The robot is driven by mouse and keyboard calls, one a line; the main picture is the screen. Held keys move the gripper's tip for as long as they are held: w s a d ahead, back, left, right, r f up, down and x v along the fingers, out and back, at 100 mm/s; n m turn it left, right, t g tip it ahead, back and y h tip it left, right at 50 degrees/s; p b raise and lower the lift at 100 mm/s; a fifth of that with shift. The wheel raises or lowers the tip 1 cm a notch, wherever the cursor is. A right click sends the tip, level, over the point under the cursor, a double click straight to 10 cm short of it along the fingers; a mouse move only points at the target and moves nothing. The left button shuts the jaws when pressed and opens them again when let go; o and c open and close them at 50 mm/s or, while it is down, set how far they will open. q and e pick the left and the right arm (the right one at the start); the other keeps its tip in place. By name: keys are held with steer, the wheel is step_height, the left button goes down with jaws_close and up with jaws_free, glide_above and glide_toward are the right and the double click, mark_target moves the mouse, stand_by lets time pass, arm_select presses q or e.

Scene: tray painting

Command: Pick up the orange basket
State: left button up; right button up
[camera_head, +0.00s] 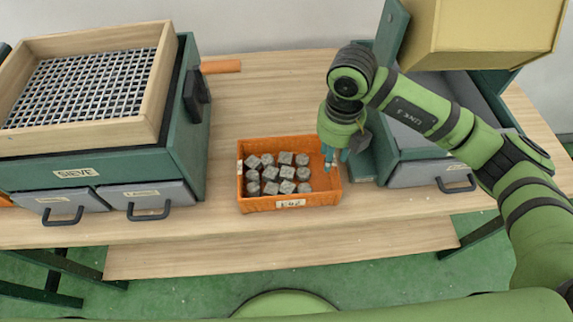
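The orange basket (320,195) sits on the wooden table in the middle of the view. It holds several grey stone-like blocks, mostly toward its left and middle, and has a white label on its front. My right gripper (330,162) points down at the basket's right end, near the back right corner. Its teal fingertips overlap the basket's inside in the picture. I cannot tell whether they touch it or how far apart they are. My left gripper is not in view.
A green sieve cabinet (150,160) with drawers stands at the left. Another cabinet with a grey drawer (420,173) and a yellow box (480,35) stand at the right, partly behind my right arm. The wooden table (265,90) is clear behind the basket.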

mark_target(330, 176)
steer(key=shift+s+d+f+p, duration=0.1)
steer(key=shift+s+f+p, duration=0.2)
steer(key=shift+f, duration=0.25)
steer(key=shift+s+d+f+p, duration=0.15)
steer(key=shift+f+p, duration=0.1)
steer(key=shift+f, duration=0.25)
step_height(330, 176, down, 2)
steer(key=shift+w+f, duration=0.15)
steer(key=shift+f, duration=0.3)
steer(key=c, duration=0.3)
jaws_close()
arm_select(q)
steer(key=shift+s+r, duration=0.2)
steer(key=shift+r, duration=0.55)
